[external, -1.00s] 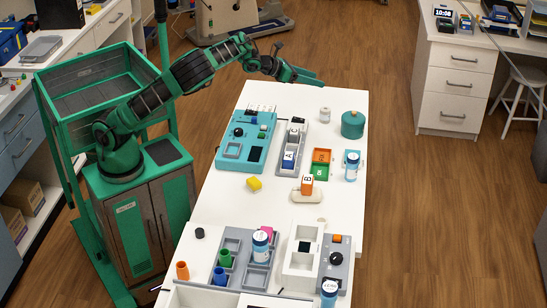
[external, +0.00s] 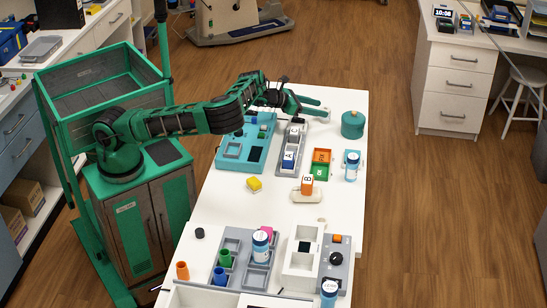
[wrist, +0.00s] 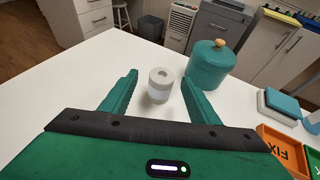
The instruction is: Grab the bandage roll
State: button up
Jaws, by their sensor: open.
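The bandage roll (wrist: 160,86) is a small whitish cylinder with a hole in its top. It stands upright on the white table (wrist: 60,120), between and a little ahead of the fingers in the wrist view. My gripper (wrist: 159,85) is open, with one green finger on each side of the roll and nothing held. In the external view my gripper (external: 322,110) is low over the far part of the table. The roll is mostly hidden there by the fingers.
A teal lidded jar (wrist: 208,65) stands just right of the roll; it also shows in the external view (external: 352,125). Orange and green trays (external: 320,163) and a teal panel (external: 235,150) are nearer. The table left of the roll is clear.

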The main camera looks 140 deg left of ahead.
aim_at(333, 120)
jog(key=x, duration=0.2)
jog(key=shift+w+a+f, duration=0.15)
jog(key=shift+w+a, duration=0.05)
jog(key=shift+a, duration=0.15)
jog(key=shift+f+x, duration=0.2)
jog(key=shift+x, duration=2.4)
jog(key=shift+w+d, duration=0.1)
jog(key=shift+d, duration=0.05)
jog(key=c, duration=1.1)
